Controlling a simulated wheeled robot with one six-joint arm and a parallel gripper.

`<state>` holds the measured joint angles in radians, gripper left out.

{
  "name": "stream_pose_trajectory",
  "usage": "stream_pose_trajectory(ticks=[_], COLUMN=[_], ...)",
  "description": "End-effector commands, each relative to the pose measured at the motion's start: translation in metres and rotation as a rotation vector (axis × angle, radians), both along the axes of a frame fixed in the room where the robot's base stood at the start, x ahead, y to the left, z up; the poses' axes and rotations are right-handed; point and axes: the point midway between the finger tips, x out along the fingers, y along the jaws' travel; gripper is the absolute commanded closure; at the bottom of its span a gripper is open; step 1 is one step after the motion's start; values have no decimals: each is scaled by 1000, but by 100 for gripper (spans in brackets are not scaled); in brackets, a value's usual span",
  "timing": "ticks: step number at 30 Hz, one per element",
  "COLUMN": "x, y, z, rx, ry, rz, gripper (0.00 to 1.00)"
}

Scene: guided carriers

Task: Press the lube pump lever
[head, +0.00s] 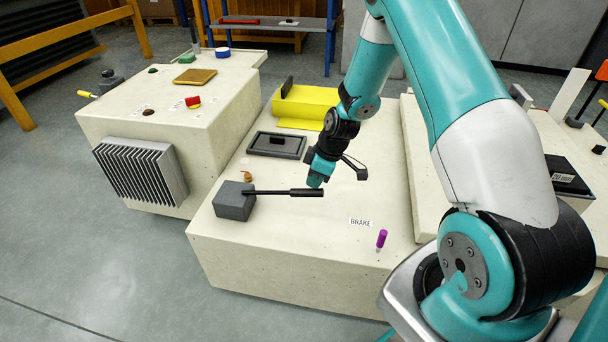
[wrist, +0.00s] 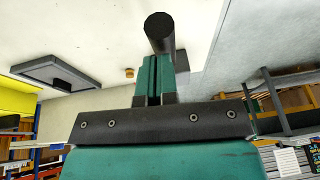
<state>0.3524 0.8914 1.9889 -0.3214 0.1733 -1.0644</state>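The lube pump lever (head: 285,192) is a black bar with a thicker end, sticking out roughly level to the right from a dark grey block (head: 234,203) on the pale bench. My gripper (head: 315,182) points down at the lever's thick free end, with its fingertips just above or against it; I cannot tell if they touch. In the wrist view, the teal fingers (wrist: 153,78) are together with only a thin dark line between them, and nothing shows between them. The lever's round black end (wrist: 159,24) shows right at the fingertips. The block is mostly hidden there behind the lever and fingers.
A small brass fitting (head: 247,176) stands behind the block. A dark tray (head: 277,145) and a yellow bracket (head: 305,105) lie farther back. A purple-handled lever (head: 381,239) stands by a BRAKE label (head: 361,223). The bench front is clear.

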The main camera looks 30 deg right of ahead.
Motion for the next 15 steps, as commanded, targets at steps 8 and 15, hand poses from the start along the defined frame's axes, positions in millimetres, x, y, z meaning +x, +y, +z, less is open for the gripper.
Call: stream_pose_trajectory(ticks=[8, 15], x=[-8, -10], y=[-2, -1], z=[-36, -38], rx=[-4, -4], ry=[7, 12], rz=[13, 15], gripper=[100, 100])
